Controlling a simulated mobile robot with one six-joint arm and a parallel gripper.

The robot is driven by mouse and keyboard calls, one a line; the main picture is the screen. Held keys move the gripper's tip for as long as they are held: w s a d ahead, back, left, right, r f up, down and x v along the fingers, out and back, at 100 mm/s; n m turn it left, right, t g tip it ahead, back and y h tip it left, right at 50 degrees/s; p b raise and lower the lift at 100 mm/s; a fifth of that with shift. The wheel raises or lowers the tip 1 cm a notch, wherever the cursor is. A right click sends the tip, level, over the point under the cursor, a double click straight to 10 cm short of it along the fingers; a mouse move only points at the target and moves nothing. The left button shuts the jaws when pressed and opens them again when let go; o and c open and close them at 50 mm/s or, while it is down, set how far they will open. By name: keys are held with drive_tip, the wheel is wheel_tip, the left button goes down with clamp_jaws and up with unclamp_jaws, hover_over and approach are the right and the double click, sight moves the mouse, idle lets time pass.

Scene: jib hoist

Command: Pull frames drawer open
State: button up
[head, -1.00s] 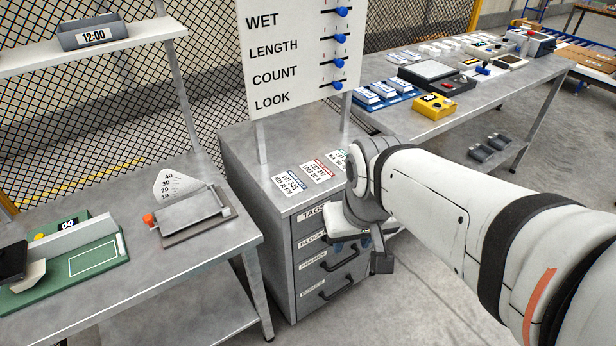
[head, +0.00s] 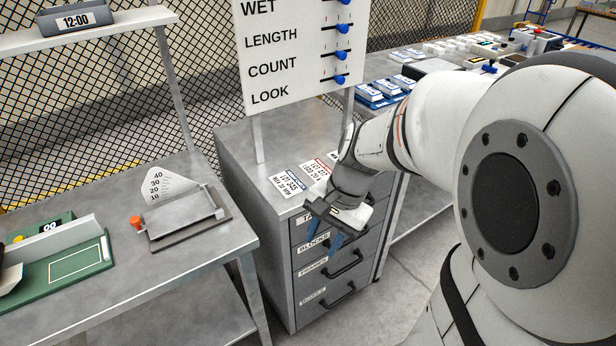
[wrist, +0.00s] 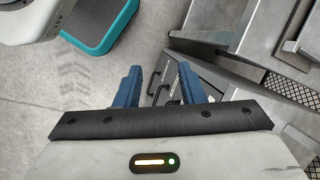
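The grey drawer cabinet (head: 287,262) stands below the signboard, its drawers labelled from top to bottom. The frames drawer label (head: 313,268) is third down, and the drawer looks shut. A dark bar handle (head: 345,263) beside that label appears to be the frames drawer's; a lower handle (head: 340,294) belongs to the bottom drawer. My gripper (head: 323,246) is in front of the upper drawers, blue fingers pointing down, partly hiding the fronts. In the wrist view my gripper (wrist: 160,76) is open and empty, with dark handles (wrist: 172,102) beyond and between the fingers.
A steel table (head: 190,270) with a lever gauge (head: 187,212) stands left of the cabinet. Paper tags (head: 289,184) lie on the cabinet top. Another bench with blue-and-white blocks (head: 370,92) is behind my arm. Floor (wrist: 60,100) shows clear beside the drawers in the wrist view.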

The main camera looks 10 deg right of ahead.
drive_tip(key=w+d+f+m+y+b, duration=0.2)
drive_tip(key=w+f+m+y+b, duration=0.3)
drive_tip(key=f+m, duration=0.5)
drive_tip(key=m+t+y+b, duration=0.2)
drive_tip(key=m+t+b, duration=1.05)
drive_tip(key=m, duration=1.45)
approach(349, 269)
drive_tip(key=x, duration=0.4)
drive_tip(key=shift+g, duration=0.25)
drive_tip(key=b+x, duration=0.1)
drive_tip(key=x, duration=0.6)
drive_tip(key=shift+w, duration=0.1)
drive_tip(key=shift+c, duration=0.4)
clamp_jaws()
